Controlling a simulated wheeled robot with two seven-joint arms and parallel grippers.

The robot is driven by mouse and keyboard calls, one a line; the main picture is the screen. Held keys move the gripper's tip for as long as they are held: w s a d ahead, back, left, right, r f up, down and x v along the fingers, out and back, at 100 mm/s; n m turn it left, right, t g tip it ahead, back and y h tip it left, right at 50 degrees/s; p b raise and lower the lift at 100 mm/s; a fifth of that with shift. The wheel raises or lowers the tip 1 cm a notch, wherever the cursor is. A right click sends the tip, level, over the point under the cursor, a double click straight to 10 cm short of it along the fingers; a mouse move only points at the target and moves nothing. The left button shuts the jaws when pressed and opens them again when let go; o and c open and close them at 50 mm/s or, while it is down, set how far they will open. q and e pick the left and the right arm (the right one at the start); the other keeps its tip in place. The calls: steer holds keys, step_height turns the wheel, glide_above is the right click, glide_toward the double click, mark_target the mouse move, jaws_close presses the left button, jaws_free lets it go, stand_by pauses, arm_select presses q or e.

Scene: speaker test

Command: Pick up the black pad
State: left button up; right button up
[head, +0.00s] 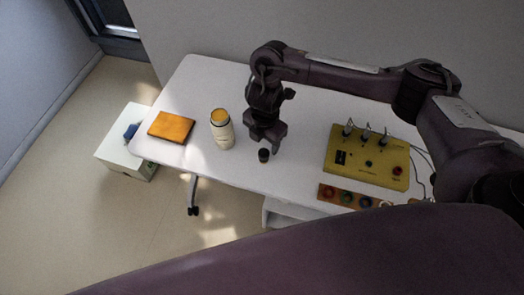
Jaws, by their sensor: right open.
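A small dark round piece, which looks like the black pad (264,156), stands on the white table (225,82) near its front edge. My right gripper (263,143) reaches in from the right and points down just above and behind it. The jaws are open, and nothing shows between them. A small gap seems to lie between the fingertips and the pad, but I cannot tell if they touch. My left gripper is not in view.
A pale bottle (222,130) with an orange top stands left of the gripper, and an orange flat book (171,127) lies farther left. A yellow box with wires (366,158) and a strip of coloured rings (345,197) lie right. A white box (124,158) stands on the floor.

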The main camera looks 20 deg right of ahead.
mark_target(264, 152)
steer(key=f, duration=0.1)
steer(key=f+b, duration=0.1)
steer(key=f, duration=0.1)
steer(key=shift+s+a+f, duration=0.1)
steer(key=shift+s+f, duration=0.05)
steer(key=shift+s, duration=0.05)
step_height(264, 152, down, 3)
steer(key=shift+w+f, duration=0.15)
steer(key=shift+f, duration=0.4)
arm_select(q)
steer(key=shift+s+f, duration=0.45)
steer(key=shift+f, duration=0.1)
arm_select(e)
steer(key=c, duration=1.2)
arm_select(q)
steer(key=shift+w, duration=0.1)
arm_select(e)
steer(key=shift+r, duration=0.1)
